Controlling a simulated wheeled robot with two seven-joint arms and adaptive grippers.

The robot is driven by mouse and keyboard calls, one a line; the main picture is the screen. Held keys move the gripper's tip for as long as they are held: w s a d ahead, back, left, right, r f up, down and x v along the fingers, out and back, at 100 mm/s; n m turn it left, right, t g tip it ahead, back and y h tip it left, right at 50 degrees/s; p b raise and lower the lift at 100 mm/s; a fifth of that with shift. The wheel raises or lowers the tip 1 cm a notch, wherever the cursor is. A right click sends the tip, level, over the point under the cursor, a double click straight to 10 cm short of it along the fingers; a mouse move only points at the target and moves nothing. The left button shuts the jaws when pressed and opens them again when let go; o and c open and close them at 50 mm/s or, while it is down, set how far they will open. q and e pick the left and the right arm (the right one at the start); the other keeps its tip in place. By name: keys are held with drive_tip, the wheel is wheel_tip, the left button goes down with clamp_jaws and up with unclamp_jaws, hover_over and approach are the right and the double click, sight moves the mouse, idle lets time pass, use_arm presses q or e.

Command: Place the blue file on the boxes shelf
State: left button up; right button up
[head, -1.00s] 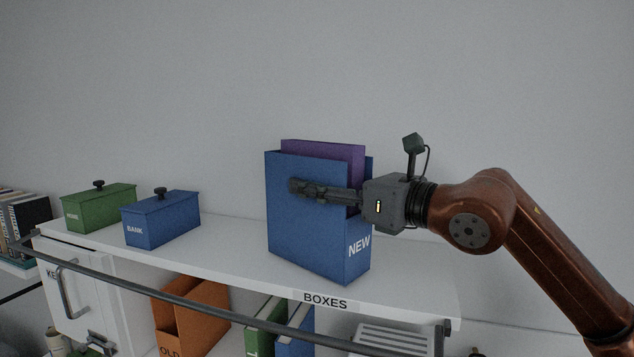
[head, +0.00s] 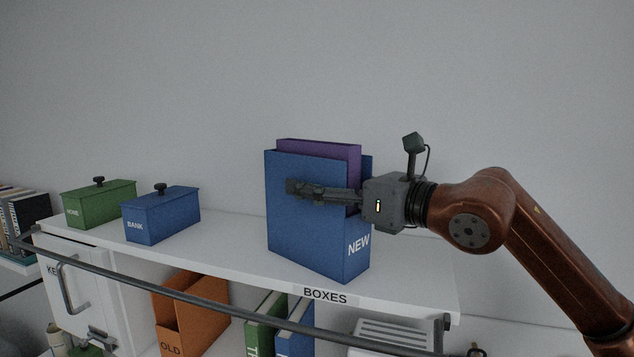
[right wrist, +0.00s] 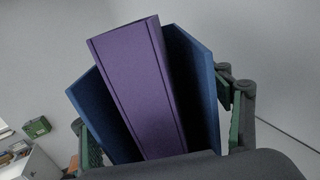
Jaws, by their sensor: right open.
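The blue file (head: 305,225), marked NEW, stands upright on the white shelf top (head: 235,255) above the BOXES label (head: 325,297). A purple binder (head: 320,148) sits inside it and also shows in the right wrist view (right wrist: 140,85). My right gripper (head: 325,190) reaches in from the right, with one finger along the file's near side. The other finger is hidden behind the file in the head view. In the right wrist view its open fingers lie either side of the blue file (right wrist: 195,85). My left gripper is not in view.
A green box (head: 98,205) and a blue BANK box (head: 160,217) stand to the left on the same shelf. A grey rail (head: 200,302) runs along the front. Below are an orange file holder (head: 190,315) and green and blue binders. The shelf between the BANK box and the file is clear.

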sight(356, 188)
drive_tip(key=shift+r, duration=0.2)
drive_tip(key=b+v, duration=0.4)
drive_tip(key=v, duration=0.6)
drive_tip(key=shift+s+d+f, duration=0.1)
drive_tip(key=shift+d+f, duration=0.05)
drive_tip(key=shift+d, duration=0.15)
drive_tip(key=shift+v, duration=0.75)
drive_tip(key=shift+a, duration=0.15)
